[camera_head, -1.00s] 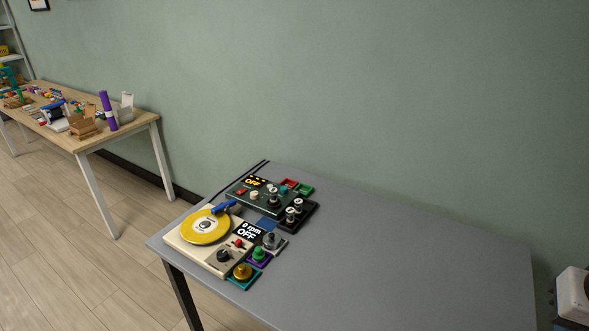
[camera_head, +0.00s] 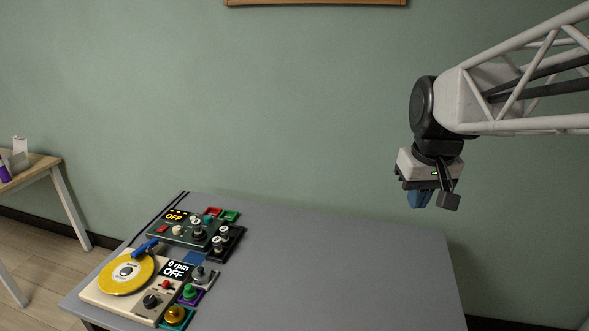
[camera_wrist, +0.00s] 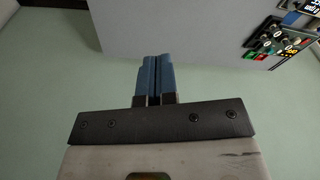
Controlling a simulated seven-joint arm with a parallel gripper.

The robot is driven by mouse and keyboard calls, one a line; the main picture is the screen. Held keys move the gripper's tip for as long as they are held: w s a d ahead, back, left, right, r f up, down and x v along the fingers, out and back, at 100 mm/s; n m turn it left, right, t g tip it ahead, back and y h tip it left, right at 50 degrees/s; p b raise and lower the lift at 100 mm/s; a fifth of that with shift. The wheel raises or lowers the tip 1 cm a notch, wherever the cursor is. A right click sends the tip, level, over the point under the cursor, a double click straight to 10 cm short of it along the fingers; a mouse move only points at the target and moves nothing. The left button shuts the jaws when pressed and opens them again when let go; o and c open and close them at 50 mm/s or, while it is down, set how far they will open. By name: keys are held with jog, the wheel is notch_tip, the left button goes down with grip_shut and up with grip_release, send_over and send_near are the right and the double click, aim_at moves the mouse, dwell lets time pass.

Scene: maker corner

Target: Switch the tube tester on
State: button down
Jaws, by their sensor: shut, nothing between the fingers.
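The tube tester, as I take it, is the dark green panel (camera_head: 183,234) at the back left of the grey table. Its small display (camera_head: 175,216) reads OFF in orange. A small red control (camera_head: 164,229) sits near its left edge, with a cream knob and a dark, silver-topped part beside it. The tester also shows at the upper right of the wrist view (camera_wrist: 268,40). My gripper (camera_head: 419,205) hangs in the air at the right, well above and away from the tester. Its blue fingers (camera_wrist: 155,60) are shut together and empty.
A cream turntable unit (camera_head: 97,294) with a yellow disc and a "0 rpm OFF" display stands in front of the tester. Trays with knobs and tubes (camera_head: 222,240) lie close on the right. The grey table's right part (camera_head: 340,270) is clear.

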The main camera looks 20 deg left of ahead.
jog(key=w+a+f+n+g, duration=0.1)
jog(key=w+a+n, duration=0.1)
jog(key=w+a, duration=0.85)
jog(key=w+a+f+n, duration=0.1)
jog(key=w+a+n, duration=0.35)
jog(key=a, duration=1.05)
jog(key=w+a+f+n+g, duration=0.1)
jog(key=w+a+f, duration=0.1)
jog(key=w+a, duration=0.95)
jog(key=n+g, duration=0.1)
jog(key=n, duration=0.6)
send_over(160, 230)
jog(key=w, duration=0.2)
notch_tip(160, 230, down, 22)
jog(key=shift+f, duration=0.15)
jog(key=f, duration=0.4)
jog(key=s+f, duration=0.1)
jog(key=f, duration=0.8)
jog(key=shift+s+f, duration=0.35)
jog(key=shift+s, duration=0.05)
